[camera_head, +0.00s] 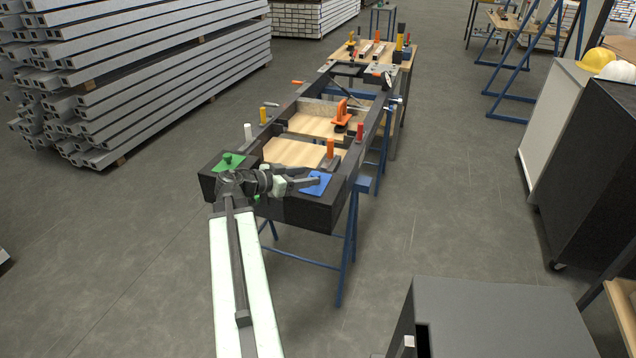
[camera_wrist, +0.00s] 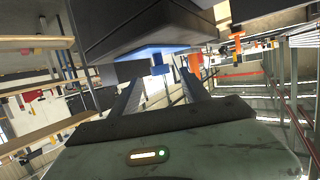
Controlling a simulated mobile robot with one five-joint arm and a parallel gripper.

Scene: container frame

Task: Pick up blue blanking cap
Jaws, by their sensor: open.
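The blue blanking cap (camera_head: 319,186) is a flat square plate on the near right corner of the dark frame (camera_head: 290,212). In the wrist view the cap (camera_wrist: 160,55) shows as a blue plate with a small block, against a dark surface. My gripper (camera_head: 312,182) reaches in from the left, with its fingers over the cap in the head view. In the wrist view my gripper (camera_wrist: 160,82) has its two fingers spread apart, with the blue block in line with the gap between them. Contact cannot be told.
A green cap (camera_head: 229,162) with a knob sits on the frame's near left corner. Orange (camera_head: 331,149), red (camera_head: 360,131), white and yellow upright pieces stand along the frame. Blue trestles (camera_head: 350,240) hold it up.

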